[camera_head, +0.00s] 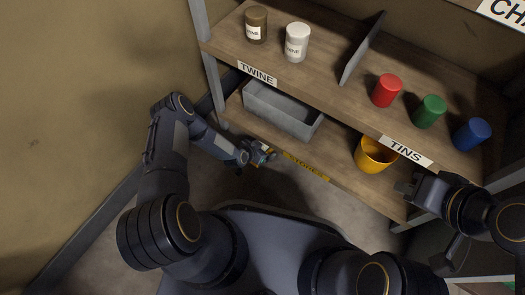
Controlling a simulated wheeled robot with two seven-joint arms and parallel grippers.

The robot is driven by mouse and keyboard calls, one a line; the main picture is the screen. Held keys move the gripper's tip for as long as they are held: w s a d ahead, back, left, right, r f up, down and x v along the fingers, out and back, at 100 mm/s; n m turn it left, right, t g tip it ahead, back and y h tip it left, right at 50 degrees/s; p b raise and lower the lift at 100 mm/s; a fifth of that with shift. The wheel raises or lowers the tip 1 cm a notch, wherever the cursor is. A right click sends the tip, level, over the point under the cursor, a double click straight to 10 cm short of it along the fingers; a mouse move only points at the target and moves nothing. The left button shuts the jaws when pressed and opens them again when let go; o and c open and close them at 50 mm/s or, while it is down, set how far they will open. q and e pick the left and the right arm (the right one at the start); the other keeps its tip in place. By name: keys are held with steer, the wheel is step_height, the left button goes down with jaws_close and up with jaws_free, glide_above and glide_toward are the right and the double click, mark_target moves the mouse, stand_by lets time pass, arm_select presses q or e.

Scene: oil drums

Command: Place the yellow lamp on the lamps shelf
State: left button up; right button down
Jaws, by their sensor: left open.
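I see no yellow lamp and no shelf labelled for lamps in the head view. My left gripper (262,154) is open, low in front of the lower shelf's front edge, left of its yellow label. It is small, and I cannot make out anything between its fingers. My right gripper (404,187) is at the right, in front of the lower shelf and just below the TINS label. Its fingers are too dark to tell whether they are open or shut.
The upper shelf (328,98) holds two twine containers (297,42), a divider (362,48), and red (387,90), green (429,111) and blue (471,134) tins. The lower shelf (336,150) holds a grey bin (283,108) and a yellow bucket (371,159). A wall stands left.

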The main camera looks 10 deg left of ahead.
arm_select(q)
steer(key=shift+c, duration=0.4)
steer(key=c, duration=1.2)
steer(key=shift+w, duration=0.1)
